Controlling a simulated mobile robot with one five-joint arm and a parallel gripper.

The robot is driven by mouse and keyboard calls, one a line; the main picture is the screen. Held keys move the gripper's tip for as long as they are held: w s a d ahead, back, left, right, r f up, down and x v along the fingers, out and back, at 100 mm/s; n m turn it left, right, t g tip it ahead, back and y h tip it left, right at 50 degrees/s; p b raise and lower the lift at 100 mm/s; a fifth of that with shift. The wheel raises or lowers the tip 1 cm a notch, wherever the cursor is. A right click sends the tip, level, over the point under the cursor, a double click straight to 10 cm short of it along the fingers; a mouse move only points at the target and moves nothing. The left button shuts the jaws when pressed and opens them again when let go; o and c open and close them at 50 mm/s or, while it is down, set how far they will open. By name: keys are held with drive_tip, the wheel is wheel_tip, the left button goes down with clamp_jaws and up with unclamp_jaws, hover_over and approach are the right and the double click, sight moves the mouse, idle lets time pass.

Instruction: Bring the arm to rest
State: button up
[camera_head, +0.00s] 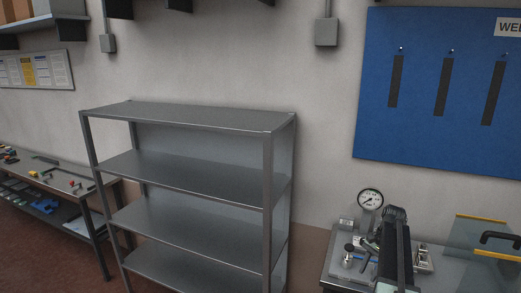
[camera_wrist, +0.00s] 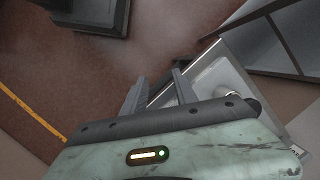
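My gripper (camera_wrist: 160,88) shows in the wrist view, with its pale green, scuffed body across the bottom of the picture. Its two grey fingers stand apart, and I see nothing held between them. The fingers point down toward the reddish-brown floor and a pale, light-edged surface (camera_wrist: 215,84) just beyond the right finger. I cannot tell how far above these the fingertips are. My gripper cannot be made out clearly in the head view.
In the head view an empty grey shelf unit (camera_head: 190,115) stands mid-picture. A bench with a pressure gauge (camera_head: 370,199) and a clear panel (camera_head: 474,240) is at right, below a blue wall board (camera_head: 430,90). A workbench (camera_head: 62,174) with small parts is at left.

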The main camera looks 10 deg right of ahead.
drive_tip(key=s+a+f+n+h+b, duration=0.1)
drive_tip(key=a+n, duration=0.5)
drive_tip(key=a, duration=1.5)
drive_tip(key=s+a+f+n+h+b, duration=0.2)
drive_tip(key=a+f+n, duration=0.3)
drive_tip(key=a, duration=1.6)
drive_tip(key=shift+s+a+n+b, duration=0.15)
drive_tip(key=shift+s+n+b, duration=0.65)
drive_tip(key=shift+n, duration=0.4)
